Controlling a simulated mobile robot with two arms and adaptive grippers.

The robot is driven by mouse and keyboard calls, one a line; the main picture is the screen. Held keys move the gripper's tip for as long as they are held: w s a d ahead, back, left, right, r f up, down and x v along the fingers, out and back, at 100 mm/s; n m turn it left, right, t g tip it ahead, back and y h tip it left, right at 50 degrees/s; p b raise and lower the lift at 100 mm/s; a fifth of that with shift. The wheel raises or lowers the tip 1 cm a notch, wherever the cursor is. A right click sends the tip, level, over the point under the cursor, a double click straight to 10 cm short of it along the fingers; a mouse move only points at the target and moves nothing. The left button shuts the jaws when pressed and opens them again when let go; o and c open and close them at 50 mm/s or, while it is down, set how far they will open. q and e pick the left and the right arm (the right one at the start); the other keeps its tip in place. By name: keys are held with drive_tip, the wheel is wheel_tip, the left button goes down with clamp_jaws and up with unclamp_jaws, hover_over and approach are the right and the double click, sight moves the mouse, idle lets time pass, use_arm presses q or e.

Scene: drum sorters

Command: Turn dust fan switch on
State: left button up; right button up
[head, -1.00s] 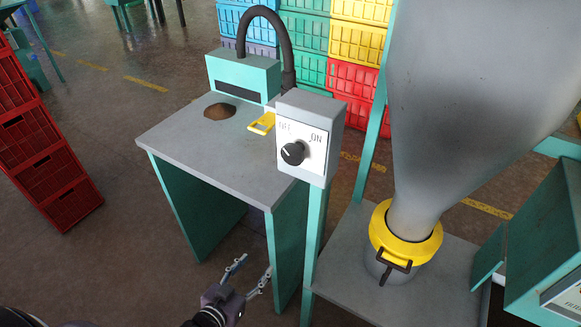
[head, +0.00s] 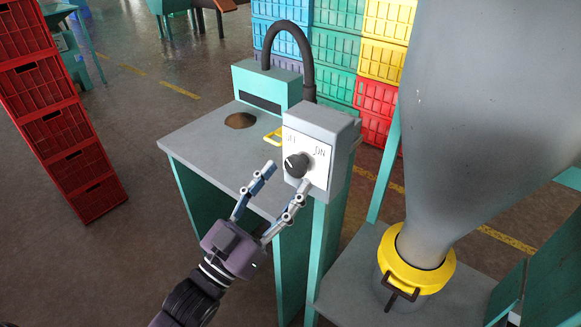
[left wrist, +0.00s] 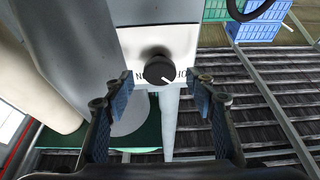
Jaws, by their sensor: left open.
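The dust fan switch is a grey box (head: 343,124) with a white plate marked OFF and ON and a black round knob (head: 296,165). The knob's white mark points up and left, toward the OFF side. My left gripper (head: 287,178) is open, its two fingers reaching toward the knob, one at its left and one below its right. In the left wrist view the knob (left wrist: 158,70) lies beyond and between the open fingertips, with nothing held. It looks apart from the fingers. My right gripper is not in view.
A grey hopper with a yellow collar (head: 415,270) stands at right. Red crates (head: 60,135) are stacked at left.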

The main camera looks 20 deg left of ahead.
sight(299, 164)
use_arm(q)
drive_tip(key=shift+x, duration=1.05)
drive_tip(key=shift+w+d+r, duration=0.1)
drive_tip(key=shift+w, duration=0.15)
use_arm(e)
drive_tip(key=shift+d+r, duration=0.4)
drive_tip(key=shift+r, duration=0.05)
use_arm(q)
drive_tip(key=shift+c, duration=0.4)
drive_tip(key=c, duration=1)
drive_tip(key=shift+c, duration=0.4)
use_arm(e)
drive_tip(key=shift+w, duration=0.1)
